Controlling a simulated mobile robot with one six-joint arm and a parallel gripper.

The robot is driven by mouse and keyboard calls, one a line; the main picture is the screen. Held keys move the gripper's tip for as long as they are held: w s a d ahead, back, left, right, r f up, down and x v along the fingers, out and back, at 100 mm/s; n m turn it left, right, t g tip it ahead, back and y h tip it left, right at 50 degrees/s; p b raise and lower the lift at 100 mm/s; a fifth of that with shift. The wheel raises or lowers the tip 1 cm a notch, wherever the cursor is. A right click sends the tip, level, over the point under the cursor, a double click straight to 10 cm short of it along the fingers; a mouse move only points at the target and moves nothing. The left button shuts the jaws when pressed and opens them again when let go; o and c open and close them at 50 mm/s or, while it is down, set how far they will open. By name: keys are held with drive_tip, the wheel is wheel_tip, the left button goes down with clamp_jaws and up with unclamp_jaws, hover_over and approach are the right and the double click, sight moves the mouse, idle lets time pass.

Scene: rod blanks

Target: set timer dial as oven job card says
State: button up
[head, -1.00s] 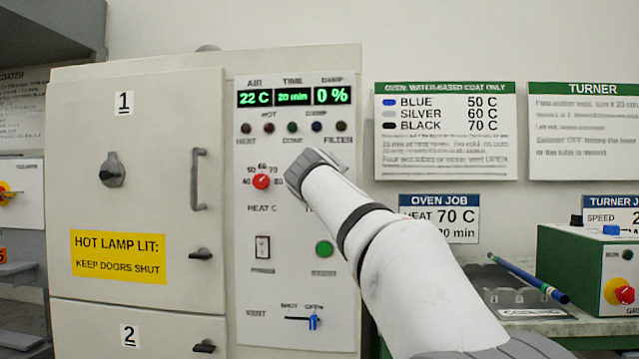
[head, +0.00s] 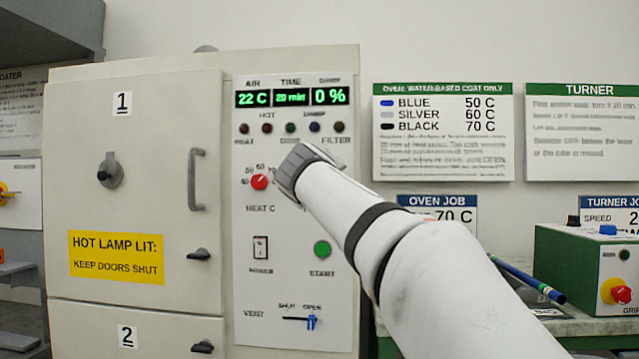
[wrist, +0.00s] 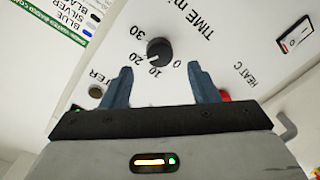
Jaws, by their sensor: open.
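The black timer dial (wrist: 160,52) shows in the wrist view under the TIME min label, with marks 0, 10, 20 and 30. Its pale pointer faces the 10 to 20 side; the exact setting is hard to tell. My gripper (wrist: 159,74) is open, its blue fingertips on either side just short of the dial; contact is unclear. In the head view my gripper hides the dial. The oven display (head: 292,97) reads 22 C, 20 min and 0 %. The oven job card (head: 455,214) shows 70 C; my arm covers its lower part.
The red heat dial (head: 259,182) sits left of my gripper and shows partly behind a finger in the wrist view. Below are the power switch (head: 260,247), green start button (head: 322,250) and blue vent slider (head: 311,322). A green box (head: 575,265) stands at right.

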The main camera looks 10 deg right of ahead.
drive_tip(key=v, duration=0.2)
drive_tip(key=shift+s+a, duration=0.2)
drive_tip(key=shift+s, duration=0.15)
drive_tip(key=shift+p, duration=0.3)
drive_tip(key=s+f+m+g+y+p, duration=0.1)
drive_tip(key=s+f+m+g+p, duration=0.1)
drive_tip(key=s+p, duration=0.8)
drive_tip(key=s+d+f+m+g+y+p, duration=0.1)
drive_tip(key=s+f+g+p, duration=0.4)
drive_tip(key=s+p, duration=0.5)
drive_tip(key=s+f+m+g+y+p, duration=0.2)
drive_tip(key=s+g+p, duration=0.5)
drive_tip(key=p, duration=1)
drive_tip(key=s+f, duration=0.1)
drive_tip(key=s, duration=0.2)
drive_tip(key=shift+s+d+f+m+y, duration=0.25)
drive_tip(key=shift+d+f+m+y, duration=0.05)
drive_tip(key=shift+m+y, duration=0.1)
